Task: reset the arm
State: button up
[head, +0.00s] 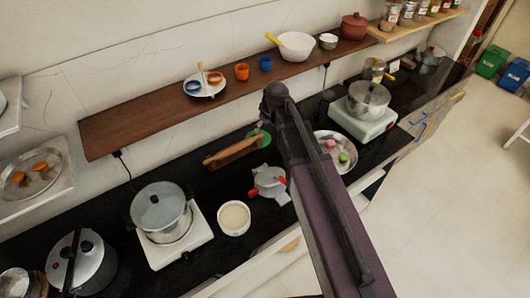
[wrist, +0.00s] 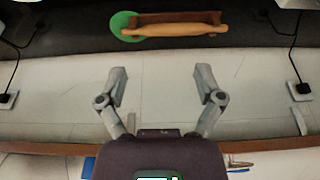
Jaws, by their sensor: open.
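My gripper (wrist: 163,88) shows in the wrist view with its two grey fingers spread apart and nothing between them. Behind the fingers are pale wall tiles. In the head view my arm rises from the bottom right to the middle, its upper end in front of the wooden wall shelf (head: 150,115). The fingers cannot be made out there. A reddish-brown lidded clay pot (head: 354,26) stands on the shelf's far right end, apart from my arm.
The shelf also holds a white bowl (head: 296,46), cups and a plate. Below, the black counter carries a rolling pin (wrist: 163,30), a lidded pot (head: 160,207) on a white stove, a cream-filled container (head: 233,218) and a steel plate (head: 325,140). Open floor lies right.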

jog(key=s+d+f+m+g+h+b, duration=0.1)
jog(key=s+d+f+m+b, duration=0.2)
jog(key=s+d, duration=0.5)
jog(key=s+d+f+m+g+h+b, duration=0.1)
jog(key=s+d+f+m+b, duration=0.2)
jog(key=s+d+f+b, duration=0.3)
jog(key=s+d+f, duration=0.1)
jog(key=s+d, duration=0.1)
jog(key=s, duration=0.1)
jog(key=shift+d+f+m+g, duration=0.15)
jog(key=shift+d+m+g, duration=0.15)
jog(key=shift+m+g, duration=0.1)
jog(key=shift+w, duration=0.1)
